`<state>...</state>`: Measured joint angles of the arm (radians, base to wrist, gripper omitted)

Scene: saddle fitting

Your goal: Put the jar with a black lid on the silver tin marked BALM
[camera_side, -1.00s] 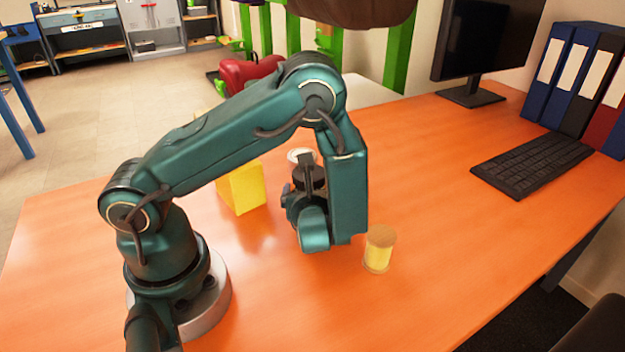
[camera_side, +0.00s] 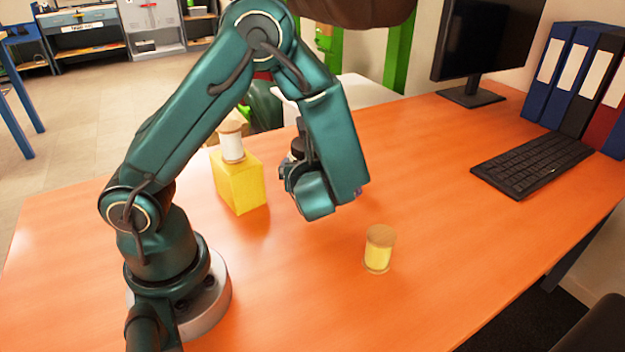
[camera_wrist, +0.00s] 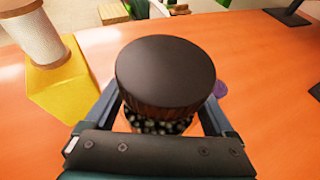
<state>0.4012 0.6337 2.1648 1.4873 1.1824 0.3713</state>
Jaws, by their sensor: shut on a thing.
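The jar with a black lid (camera_wrist: 165,72) is between the fingers of my gripper (camera_wrist: 165,112) in the wrist view. Its lid faces the camera, and dark pellets show through the jar below it. In the side view, my gripper (camera_side: 297,158) is shut on the jar, with only a bit of the dark lid (camera_side: 297,146) showing behind my wrist. The jar looks held above the table, but its base is hidden. I cannot make out the silver tin marked BALM in either current view; it may be hidden behind my arm or the jar.
A white jar with a wooden lid (camera_side: 232,146) stands on a yellow block (camera_side: 240,185) left of my gripper. A yellow-filled jar with a cork-coloured lid (camera_side: 378,250) stands at the front right. A small purple thing (camera_wrist: 220,88) shows beside the held jar. A keyboard (camera_side: 532,164) lies at right.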

